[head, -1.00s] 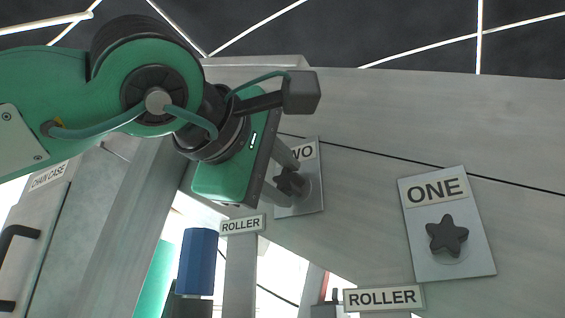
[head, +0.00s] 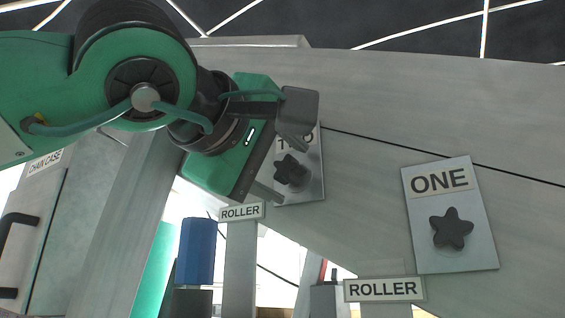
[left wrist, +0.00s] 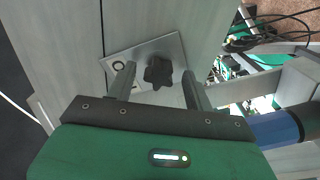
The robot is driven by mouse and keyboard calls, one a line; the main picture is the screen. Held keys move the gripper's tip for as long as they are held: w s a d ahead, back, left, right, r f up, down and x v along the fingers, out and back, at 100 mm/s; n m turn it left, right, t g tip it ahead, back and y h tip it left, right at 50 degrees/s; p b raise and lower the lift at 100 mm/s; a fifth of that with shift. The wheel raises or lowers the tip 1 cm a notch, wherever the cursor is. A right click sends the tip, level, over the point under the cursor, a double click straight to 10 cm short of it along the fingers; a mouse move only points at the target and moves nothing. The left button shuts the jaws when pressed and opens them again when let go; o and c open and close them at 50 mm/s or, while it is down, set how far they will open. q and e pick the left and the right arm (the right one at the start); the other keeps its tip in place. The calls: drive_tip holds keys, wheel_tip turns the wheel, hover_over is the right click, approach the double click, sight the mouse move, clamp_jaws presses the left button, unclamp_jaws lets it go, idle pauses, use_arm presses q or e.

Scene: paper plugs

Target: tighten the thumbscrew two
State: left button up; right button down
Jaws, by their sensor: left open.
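Thumbscrew two is a dark star-shaped knob (head: 290,169) on a light plate (head: 313,182) fixed to the grey frame. The plate's label is partly covered by my upper finger. My left gripper (head: 296,174) is open, with one finger above the knob and one below it in the head view. In the left wrist view the knob (left wrist: 158,71) sits between the two spread fingertips (left wrist: 158,73), with a gap on each side. Its depth between the fingers is hard to tell. My right gripper is not in view.
Another star knob (head: 451,228) sits on the plate marked ONE (head: 479,250) to the right. Two ROLLER labels (head: 241,212) (head: 384,289) are lower down. A blue cylinder (head: 196,250) stands at lower left. The grey frame (head: 370,180) around the plates is clear.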

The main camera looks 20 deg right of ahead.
sight(284, 167)
use_arm(q)
drive_tip(key=shift+b+v, duration=0.35)
drive_tip(key=shift+v, duration=0.45)
drive_tip(key=shift+b+v, duration=0.35)
drive_tip(key=shift+v, duration=0.9)
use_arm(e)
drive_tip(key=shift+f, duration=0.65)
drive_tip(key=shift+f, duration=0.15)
use_arm(q)
drive_tip(key=n+b, duration=0.4)
drive_tip(key=n, duration=0.1)
drive_tip(key=n+b, duration=0.2)
drive_tip(key=b, duration=0.1)
drive_tip(key=shift+d+f+n, duration=0.1)
drive_tip(key=shift+f+n, duration=0.25)
drive_tip(key=shift+n, duration=0.05)
drive_tip(key=n+b, duration=0.1)
drive_tip(key=n, duration=0.1)
drive_tip(key=shift+r+n+b, duration=0.1)
drive_tip(key=shift+n+b, duration=0.3)
drive_tip(key=shift+r+n, duration=0.2)
drive_tip(key=shift+n, duration=0.5)
drive_tip(key=shift+r, duration=0.1)
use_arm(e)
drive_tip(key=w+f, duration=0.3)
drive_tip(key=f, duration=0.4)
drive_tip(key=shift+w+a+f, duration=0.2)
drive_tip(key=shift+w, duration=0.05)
